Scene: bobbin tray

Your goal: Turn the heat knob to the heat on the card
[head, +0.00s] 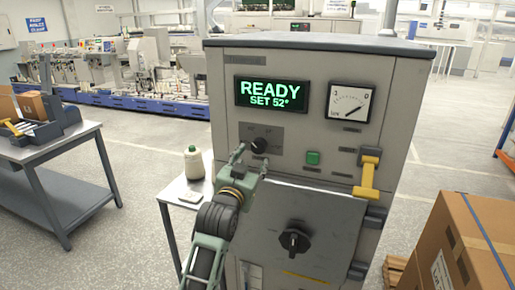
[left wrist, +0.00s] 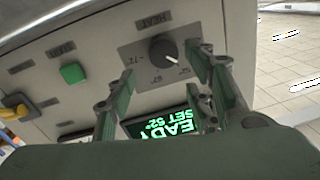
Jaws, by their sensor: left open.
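The dark round heat knob (head: 259,145) is on a grey plate on the front of the grey machine (head: 225,75). In the left wrist view the knob (left wrist: 163,51) has a white mark toward the lower right, near a number that looks like 52. The display (head: 271,95) reads READY, SET 52°. My left gripper (head: 251,158) is open at the knob. In the left wrist view its fingers (left wrist: 163,78) stand apart on either side below the knob; contact cannot be told. No readable heat card shows. My right gripper is out of view.
A green button (head: 313,158), a gauge (head: 350,103) and a yellow handle (head: 367,178) are right of the knob. A lower door has a black knob (head: 295,241). A carton (head: 470,245) stands right.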

